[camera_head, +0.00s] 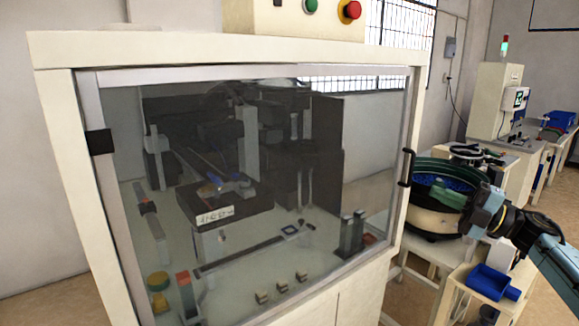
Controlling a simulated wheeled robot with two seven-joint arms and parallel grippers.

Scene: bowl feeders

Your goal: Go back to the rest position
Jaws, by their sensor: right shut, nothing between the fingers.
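My right arm comes in from the right edge. Its gripper (432,189) is over the round bowl feeder (432,222), which stands just right of the enclosed machine. The gripper is shut and holds nothing. It is small in the picture, and I cannot tell whether it touches the bowl. Blue parts (462,184) lie inside the dark bowl. My left gripper is not in view.
A white machine cabinet (50,130) with a glazed door and black handle (406,167) fills the left and middle. A blue bin (493,283) sits on a low stand below my right arm. Another machine (494,95) stands farther back.

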